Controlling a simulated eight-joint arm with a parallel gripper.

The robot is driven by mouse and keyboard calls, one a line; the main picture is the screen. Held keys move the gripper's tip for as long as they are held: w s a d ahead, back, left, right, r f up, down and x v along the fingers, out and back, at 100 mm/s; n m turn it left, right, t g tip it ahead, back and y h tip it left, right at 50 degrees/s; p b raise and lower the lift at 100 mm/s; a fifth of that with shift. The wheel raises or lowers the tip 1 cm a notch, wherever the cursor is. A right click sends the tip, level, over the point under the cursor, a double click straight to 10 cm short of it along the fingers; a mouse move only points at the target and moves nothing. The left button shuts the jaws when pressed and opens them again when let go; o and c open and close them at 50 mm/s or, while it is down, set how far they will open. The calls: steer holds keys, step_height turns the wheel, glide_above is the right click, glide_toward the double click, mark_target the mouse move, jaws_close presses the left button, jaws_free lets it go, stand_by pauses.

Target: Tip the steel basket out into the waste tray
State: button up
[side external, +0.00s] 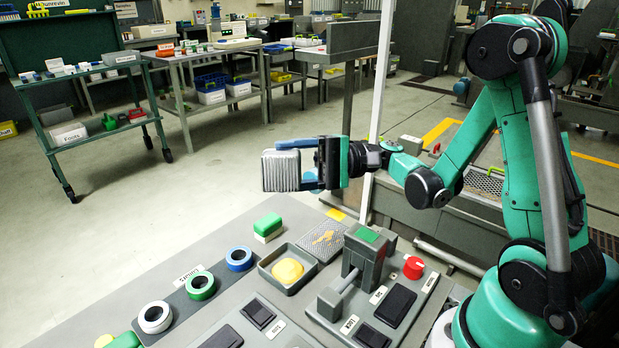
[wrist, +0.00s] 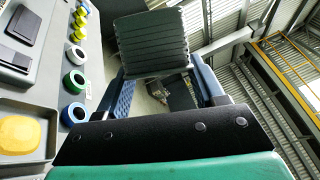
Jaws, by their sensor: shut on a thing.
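A ribbed grey metal box, which I take as the steel basket (side external: 281,171), is held in the air, left of my wrist and above the back of the bench. My gripper (side external: 304,164) is shut on it, with blue fingers at its sides. In the wrist view the ribbed face of the basket (wrist: 152,44) shows between the fingers; its opening and inside are hidden. The wrist view is rolled, with bench at left and roof at right. A square grey tray (side external: 268,274), possibly the waste tray, sits on the bench below, holding a smooth yellow lump (side external: 288,271).
A mesh plate with orange bits (side external: 323,239) lies behind the tray. A grey lever unit (side external: 366,252) and a red knob (side external: 413,267) stand to its right. Green, blue and white rings (side external: 200,286) lie left. A green-and-white block (side external: 268,227) stands behind. Air around the basket is clear.

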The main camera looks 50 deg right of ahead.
steer(key=f+n+h, duration=0.1)
steer(key=n+h, duration=0.1)
steer(key=n, duration=0.4)
steer(key=f+n+h, duration=0.2)
steer(key=n+h, duration=0.1)
steer(key=n, duration=0.2)
steer(key=s+a+f+n+t+h, duration=0.1)
steer(key=f+n+h, duration=0.1)
steer(key=n, duration=0.4)
steer(key=shift+f+n+h, duration=0.1)
steer(key=shift+n+h, duration=0.2)
